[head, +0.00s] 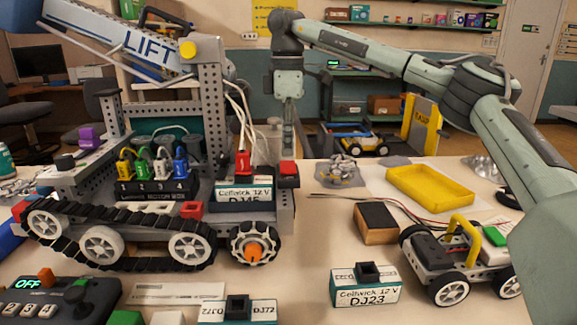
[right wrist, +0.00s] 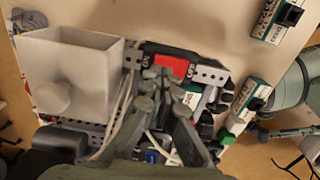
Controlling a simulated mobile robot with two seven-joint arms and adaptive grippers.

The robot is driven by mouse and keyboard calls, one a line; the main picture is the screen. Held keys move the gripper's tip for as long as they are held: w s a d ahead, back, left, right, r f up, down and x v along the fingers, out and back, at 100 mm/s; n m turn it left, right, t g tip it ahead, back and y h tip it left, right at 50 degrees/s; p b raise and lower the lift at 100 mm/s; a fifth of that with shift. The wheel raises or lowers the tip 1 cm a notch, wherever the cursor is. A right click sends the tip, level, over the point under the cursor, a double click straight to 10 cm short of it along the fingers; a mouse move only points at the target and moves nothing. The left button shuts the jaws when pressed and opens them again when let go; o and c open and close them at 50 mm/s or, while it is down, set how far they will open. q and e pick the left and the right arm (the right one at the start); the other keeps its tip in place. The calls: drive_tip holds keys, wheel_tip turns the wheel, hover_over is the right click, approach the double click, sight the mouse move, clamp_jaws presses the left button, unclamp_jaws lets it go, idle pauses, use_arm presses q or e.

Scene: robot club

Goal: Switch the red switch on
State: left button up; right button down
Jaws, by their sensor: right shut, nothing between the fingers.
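The red switch (head: 288,169) sits in a dark housing at the right end of the tracked robot model (head: 205,140). In the right wrist view the red switch (right wrist: 171,66) lies just beyond my fingertips. Which way its rocker is tipped cannot be told. My right gripper (head: 288,145) points down right over the switch; in the right wrist view its fingers (right wrist: 163,80) are closed together and empty. Whether the tips touch the switch cannot be told. My left gripper is not in view.
A red plug (head: 243,161) with white wires and the DJ45 battery (head: 244,191) stand left of the switch. Battery DJ23 (head: 365,286), a wheeled cart (head: 462,260) and a yellow tray (head: 430,186) are to the right. A control box (head: 50,300) reading OFF is front left.

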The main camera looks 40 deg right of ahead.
sight(288, 162)
drive_tip(key=shift+f+b, duration=0.5)
drive_tip(key=shift+f, duration=0.5)
drive_tip(key=shift+r, duration=0.1)
wheel_tip(288, 162, up, 5)
drive_tip(key=p, duration=0.4)
drive_tip(key=shift+r+p, duration=0.35)
drive_tip(key=shift+r, duration=0.6)
